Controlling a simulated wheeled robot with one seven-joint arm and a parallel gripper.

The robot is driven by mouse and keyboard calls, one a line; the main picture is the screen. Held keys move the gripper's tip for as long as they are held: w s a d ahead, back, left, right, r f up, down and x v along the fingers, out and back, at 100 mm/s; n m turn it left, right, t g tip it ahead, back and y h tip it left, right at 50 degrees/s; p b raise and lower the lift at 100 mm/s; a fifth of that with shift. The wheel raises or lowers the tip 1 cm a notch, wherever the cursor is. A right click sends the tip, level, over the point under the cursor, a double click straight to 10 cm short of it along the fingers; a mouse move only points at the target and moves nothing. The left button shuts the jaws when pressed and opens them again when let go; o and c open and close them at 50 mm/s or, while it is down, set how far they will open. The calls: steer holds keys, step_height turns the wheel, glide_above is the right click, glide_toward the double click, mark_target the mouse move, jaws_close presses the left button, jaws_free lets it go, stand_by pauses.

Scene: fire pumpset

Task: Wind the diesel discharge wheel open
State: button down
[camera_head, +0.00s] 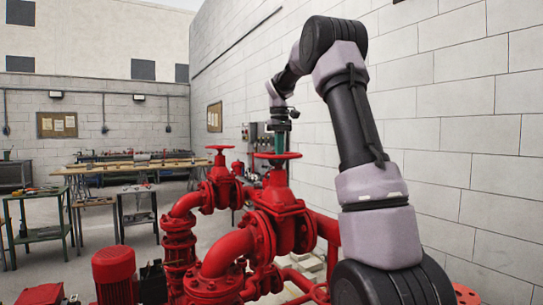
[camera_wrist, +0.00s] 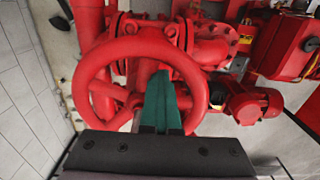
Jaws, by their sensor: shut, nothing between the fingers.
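A red valve handwheel (camera_head: 278,156) lies flat on top of the nearer red gate valve (camera_head: 282,203) in the head view. No label shows which pump it serves. My gripper (camera_head: 279,149) is directly above this wheel, pointing down. In the wrist view, the red wheel (camera_wrist: 88,78) fills the left and middle as a large ring. My gripper's green fingers (camera_wrist: 162,78) are shut together with nothing between them. They overlap the ring's opening, and their tips appear close to the hub and spokes. They hide part of the rim and hub; I cannot tell whether they touch it.
A second red handwheel (camera_head: 219,148) stands farther back on the left. Red pipes (camera_head: 226,252) and a red motor (camera_head: 115,272) crowd the space below. A white block wall (camera_head: 460,120) runs along the right. Workbenches (camera_head: 135,170) stand at the back left.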

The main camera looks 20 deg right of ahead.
steer(key=shift+w+a, duration=0.2)
steer(key=shift+a, duration=0.3)
step_height(320, 180, up, 8)
stand_by(0.5)
stand_by(0.4)
steer(key=s+a+m+t, duration=0.1)
steer(key=s+a+t, duration=0.15)
steer(key=s, duration=0.65)
steer(key=s+a+m+t, duration=0.1)
steer(key=s+a, duration=0.2)
steer(key=s, duration=0.5)
steer(key=s+a+f+m+t+y, duration=0.1)
steer(key=s+f+m+t, duration=0.1)
steer(key=s+f, duration=0.3)
steer(key=s+a+f+m+t+y, duration=0.1)
steer(key=s+f, duration=0.4)
steer(key=s, duration=0.5)
steer(key=shift+s+a+m+t, duration=0.25)
steer(key=shift+a+m+t, duration=0.1)
steer(key=shift+a+m, duration=0.3)
